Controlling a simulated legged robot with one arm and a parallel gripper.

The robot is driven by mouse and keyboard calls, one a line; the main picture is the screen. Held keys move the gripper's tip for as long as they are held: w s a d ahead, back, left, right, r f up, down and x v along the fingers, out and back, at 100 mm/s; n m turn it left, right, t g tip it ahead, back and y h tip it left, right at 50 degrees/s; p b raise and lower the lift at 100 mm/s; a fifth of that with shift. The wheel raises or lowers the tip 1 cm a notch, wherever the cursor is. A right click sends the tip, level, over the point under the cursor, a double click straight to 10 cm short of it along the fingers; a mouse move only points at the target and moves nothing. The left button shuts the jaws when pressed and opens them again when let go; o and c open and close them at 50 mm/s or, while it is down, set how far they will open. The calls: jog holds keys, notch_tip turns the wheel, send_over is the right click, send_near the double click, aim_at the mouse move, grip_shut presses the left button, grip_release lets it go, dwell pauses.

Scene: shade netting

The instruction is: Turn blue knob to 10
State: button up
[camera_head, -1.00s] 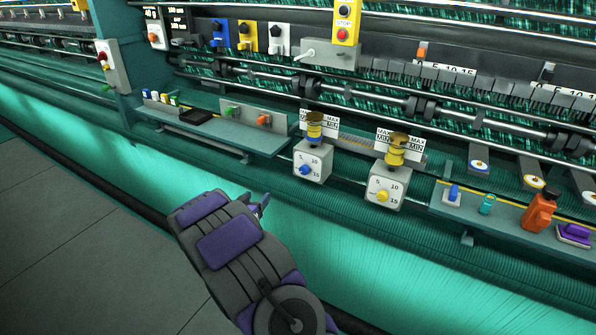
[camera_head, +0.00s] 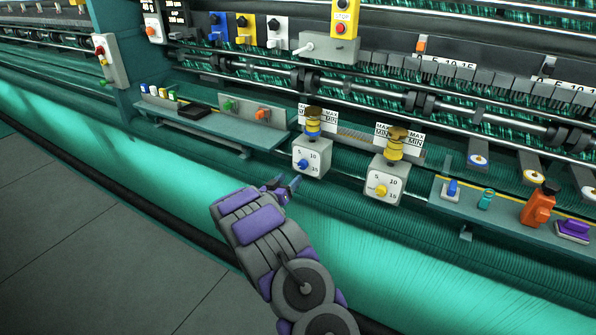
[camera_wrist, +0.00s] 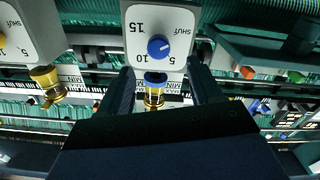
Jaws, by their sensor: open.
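The blue knob (camera_head: 303,163) sits on the front of a white dial box (camera_head: 316,170) marked 5, 10 and 15, below a spool with a blue band. In the wrist view the box is upside down, and the blue knob (camera_wrist: 158,47) shows close up with 15, 10, 5 and SHUT around it. The white pointer mark on the knob seems to face the SHUT side; its exact reading is hard to tell. My gripper (camera_head: 286,187) is open and empty, a little below and left of the box. In the wrist view its two fingers (camera_wrist: 158,85) frame the knob without touching it.
A second dial box with a yellow knob (camera_head: 381,190) stands just right. A shelf on the left (camera_head: 235,128) holds green and orange switches. A right shelf carries an orange bottle (camera_head: 538,206) and a purple item (camera_head: 573,229). Open floor lies at lower left.

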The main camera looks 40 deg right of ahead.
aim_at(302, 168)
jog(key=x, duration=0.7)
jog(key=shift+s+d+f+b, duration=0.15)
jog(key=shift+s+f+b, duration=0.1)
jog(key=shift+b, duration=0.1)
jog(key=shift+w+d+r, duration=0.1)
jog(key=shift+w+r, duration=0.2)
jog(key=shift+w, duration=0.05)
jog(key=shift+d+f, duration=0.15)
jog(key=shift+d, duration=0.65)
jog(key=c, duration=0.3)
jog(key=shift+a, duration=0.45)
jog(key=c, duration=0.5)
jog(key=shift+c, duration=1.3)
